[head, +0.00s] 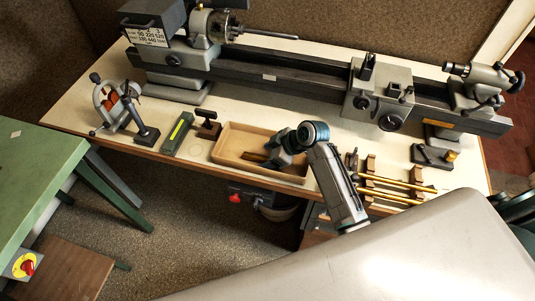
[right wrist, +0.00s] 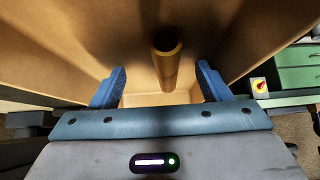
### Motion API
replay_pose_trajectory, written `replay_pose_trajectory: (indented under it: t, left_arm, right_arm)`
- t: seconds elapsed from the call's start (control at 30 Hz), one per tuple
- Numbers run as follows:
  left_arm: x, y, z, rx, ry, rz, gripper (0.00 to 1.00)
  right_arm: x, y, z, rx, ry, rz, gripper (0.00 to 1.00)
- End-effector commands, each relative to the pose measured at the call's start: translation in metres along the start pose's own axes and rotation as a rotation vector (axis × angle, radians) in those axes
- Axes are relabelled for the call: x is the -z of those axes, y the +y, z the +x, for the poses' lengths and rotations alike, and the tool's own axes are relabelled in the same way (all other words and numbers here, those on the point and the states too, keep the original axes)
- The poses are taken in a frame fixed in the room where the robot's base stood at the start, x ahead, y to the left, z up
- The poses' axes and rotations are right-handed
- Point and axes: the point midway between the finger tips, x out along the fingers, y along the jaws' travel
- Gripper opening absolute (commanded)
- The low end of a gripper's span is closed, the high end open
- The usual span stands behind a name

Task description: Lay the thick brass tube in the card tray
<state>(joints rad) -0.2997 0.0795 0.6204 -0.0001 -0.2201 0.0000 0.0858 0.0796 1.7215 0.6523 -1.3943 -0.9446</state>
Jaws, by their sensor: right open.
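The card tray (head: 238,137) is a shallow tan box on the bench, in front of the lathe. My right gripper (head: 270,157) is down at the tray, its wrist over the tray's right part. In the right wrist view the gripper (right wrist: 160,72) is open, with one blue finger on each side of the thick brass tube (right wrist: 166,62). A gap shows between the tube and each finger. The tube appears to lie in the tray, whose tan floor (right wrist: 60,45) fills that view. In the head view the gripper partly hides the tube (head: 254,156). My left gripper is out of view.
A lathe (head: 270,72) runs along the back of the bench. Thinner brass rods (head: 393,189) lie on supports right of my arm.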

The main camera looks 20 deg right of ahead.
Motion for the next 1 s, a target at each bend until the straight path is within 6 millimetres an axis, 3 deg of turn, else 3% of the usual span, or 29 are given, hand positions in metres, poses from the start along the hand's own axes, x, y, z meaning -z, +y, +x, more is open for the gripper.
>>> replay_pose_trajectory:
  t: [0.37, 1.0]
  left_arm:
    - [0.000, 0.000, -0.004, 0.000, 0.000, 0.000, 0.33]
    - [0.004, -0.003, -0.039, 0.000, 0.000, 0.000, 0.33]
  right_arm:
    - [0.002, 0.000, -0.003, 0.001, -0.001, 0.001, 0.72]
    - [0.028, 0.000, -0.033, 0.000, 0.000, 0.000, 0.72]
